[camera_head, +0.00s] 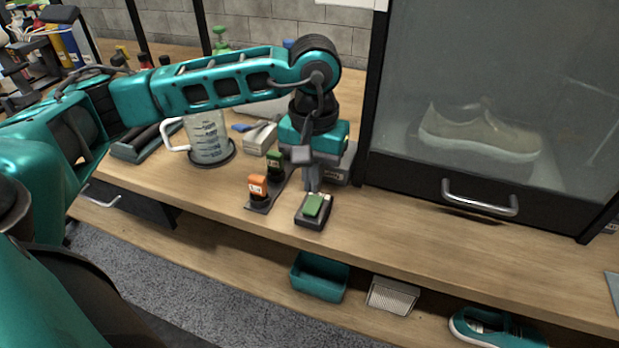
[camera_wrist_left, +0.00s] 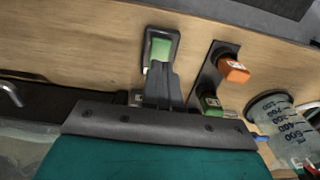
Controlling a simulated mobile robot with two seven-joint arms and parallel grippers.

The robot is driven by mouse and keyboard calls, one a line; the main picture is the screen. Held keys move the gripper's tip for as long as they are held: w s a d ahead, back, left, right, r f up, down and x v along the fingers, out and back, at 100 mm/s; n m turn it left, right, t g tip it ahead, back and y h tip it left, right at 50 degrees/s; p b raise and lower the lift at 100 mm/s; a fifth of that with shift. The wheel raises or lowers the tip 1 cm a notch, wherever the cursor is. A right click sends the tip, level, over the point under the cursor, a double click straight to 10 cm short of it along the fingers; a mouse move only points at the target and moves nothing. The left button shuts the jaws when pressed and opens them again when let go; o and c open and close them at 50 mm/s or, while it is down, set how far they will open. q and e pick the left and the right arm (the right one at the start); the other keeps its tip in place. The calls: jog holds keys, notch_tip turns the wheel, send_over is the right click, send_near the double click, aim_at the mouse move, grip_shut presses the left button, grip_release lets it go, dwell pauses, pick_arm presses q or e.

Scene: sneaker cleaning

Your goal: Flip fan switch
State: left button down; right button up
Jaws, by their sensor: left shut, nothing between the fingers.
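The fan switch (camera_head: 314,207) is a small black box with a green rocker, near the front edge of the wooden workbench. It also shows in the left wrist view (camera_wrist_left: 160,48), at the upper middle. My left gripper (camera_head: 311,188) is shut and empty, pointing down just behind the green rocker. In the left wrist view its fingertips (camera_wrist_left: 161,66) overlap the near end of the rocker. I cannot tell whether they touch it. My right gripper is not in view.
A measuring jug (camera_head: 208,138) is further left. A glass-fronted cabinet (camera_head: 442,180) with a sneaker stands right. The bench front right of the switch is clear.

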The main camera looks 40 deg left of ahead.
pick_arm(q)
notch_tip(320, 180, up, 3)
jog(key=shift+w+a+f+b, duration=0.1)
jog(key=shift+a+f+b, duration=0.05)
jog(key=shift+b, duration=0.25)
notch_tip(320, 180, up, 6)
send_over(313, 205)
jog(key=shift+r, duration=0.75)
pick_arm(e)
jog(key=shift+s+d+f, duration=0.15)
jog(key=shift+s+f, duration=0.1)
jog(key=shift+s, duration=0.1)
pick_arm(q)
jog(key=shift+a, duration=0.1)
